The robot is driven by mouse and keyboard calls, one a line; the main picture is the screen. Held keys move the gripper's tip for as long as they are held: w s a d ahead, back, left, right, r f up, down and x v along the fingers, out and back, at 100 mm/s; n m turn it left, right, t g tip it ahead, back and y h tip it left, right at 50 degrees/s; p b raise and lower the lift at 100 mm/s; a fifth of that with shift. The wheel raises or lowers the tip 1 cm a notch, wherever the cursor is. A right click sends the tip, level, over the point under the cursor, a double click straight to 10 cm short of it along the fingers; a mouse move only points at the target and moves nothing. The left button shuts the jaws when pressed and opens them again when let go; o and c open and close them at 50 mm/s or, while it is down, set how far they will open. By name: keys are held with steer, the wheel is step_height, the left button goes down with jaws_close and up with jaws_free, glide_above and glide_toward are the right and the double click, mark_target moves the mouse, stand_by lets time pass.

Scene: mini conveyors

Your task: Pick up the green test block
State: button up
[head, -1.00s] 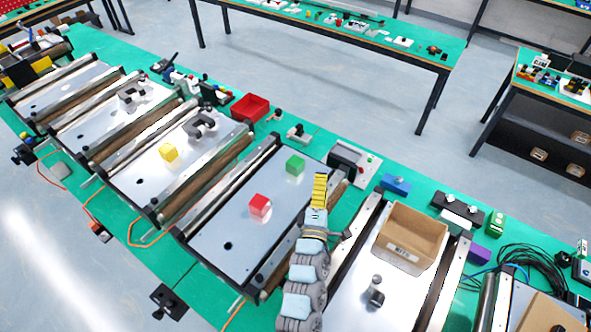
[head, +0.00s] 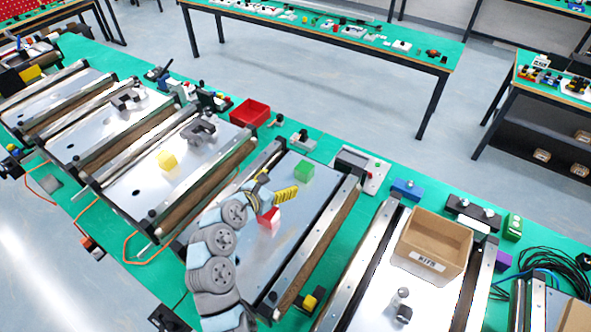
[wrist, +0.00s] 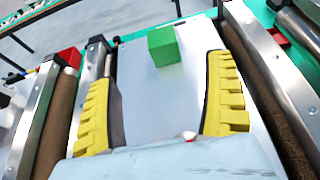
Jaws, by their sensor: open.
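The green test block (head: 303,171) sits at the far end of the conveyor plate beneath my arm. A red block (head: 269,218) is partly hidden by my gripper; only a sliver shows in the wrist view.
A yellow block (head: 167,160) sits on the conveyor to the left. A cardboard box (head: 432,243) stands on the conveyor to the right. A red bin (head: 250,113) is on the green table behind. Metal rails and rollers (head: 325,237) flank the plate.

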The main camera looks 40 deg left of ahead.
mark_target(303, 169)
steer(key=p+x, duration=0.1)
steer(key=x, duration=0.9)
steer(key=shift+d, duration=0.1)
steer(key=shift+x, duration=1.8)
steer(key=shift+w+f, duration=0.75)
steer(key=shift+f, duration=0.05)
steer(key=shift+x, duration=0.9)
steer(key=c, duration=1.4)
